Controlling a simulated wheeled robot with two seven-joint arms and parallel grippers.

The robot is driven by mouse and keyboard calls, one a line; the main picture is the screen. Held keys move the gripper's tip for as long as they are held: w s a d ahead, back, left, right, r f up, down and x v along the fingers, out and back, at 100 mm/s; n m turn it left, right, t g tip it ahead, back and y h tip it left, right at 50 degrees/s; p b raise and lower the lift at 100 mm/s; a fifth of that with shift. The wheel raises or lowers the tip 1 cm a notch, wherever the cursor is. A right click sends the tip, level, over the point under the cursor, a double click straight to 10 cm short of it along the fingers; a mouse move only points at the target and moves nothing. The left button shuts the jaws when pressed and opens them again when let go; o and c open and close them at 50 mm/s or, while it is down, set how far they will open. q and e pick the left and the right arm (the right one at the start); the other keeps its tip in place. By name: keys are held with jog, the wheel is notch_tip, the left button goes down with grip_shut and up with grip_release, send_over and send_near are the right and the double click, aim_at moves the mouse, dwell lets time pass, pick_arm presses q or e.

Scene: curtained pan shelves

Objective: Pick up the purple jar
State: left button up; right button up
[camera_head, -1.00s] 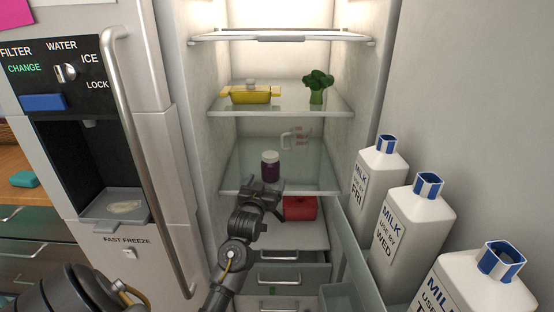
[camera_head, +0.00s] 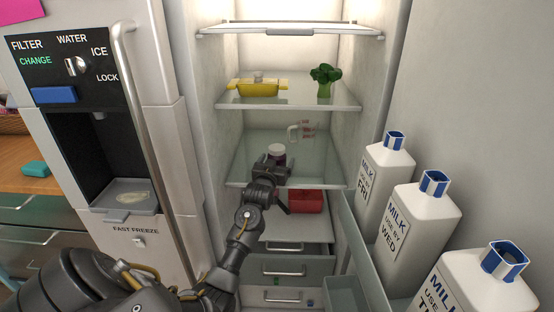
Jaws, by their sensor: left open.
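The purple jar (camera_head: 277,151) with a white lid stands upright on a glass shelf (camera_head: 325,172) inside the open fridge. My left gripper (camera_head: 272,164) is open and right in front of the jar, hiding most of its body; only the lid and a bit of purple show above it. I cannot tell whether the fingers are around the jar or just short of it. My right gripper is not in view.
A clear measuring cup (camera_head: 300,131) stands behind the jar. A yellow dish (camera_head: 258,87) and broccoli (camera_head: 325,78) are on the shelf above. A red container (camera_head: 306,201) sits below. Milk cartons (camera_head: 414,232) line the door at right.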

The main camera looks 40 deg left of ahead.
pick_arm(q)
jog(key=shift+x, duration=1.05)
jog(key=shift+c, duration=1)
jog(key=c, duration=1.1)
jog(key=shift+r, duration=0.1)
jog(key=shift+c, duration=0.2)
jog(key=shift+w+r, duration=0.1)
jog(key=shift+r, duration=0.4)
jog(key=shift+s+d+r, duration=0.1)
jog(key=shift+s+r, duration=0.05)
jog(key=shift+s, duration=0.1)
jog(key=b+v, duration=0.1)
jog(key=v, duration=1.6)
jog(key=shift+s, duration=0.3)
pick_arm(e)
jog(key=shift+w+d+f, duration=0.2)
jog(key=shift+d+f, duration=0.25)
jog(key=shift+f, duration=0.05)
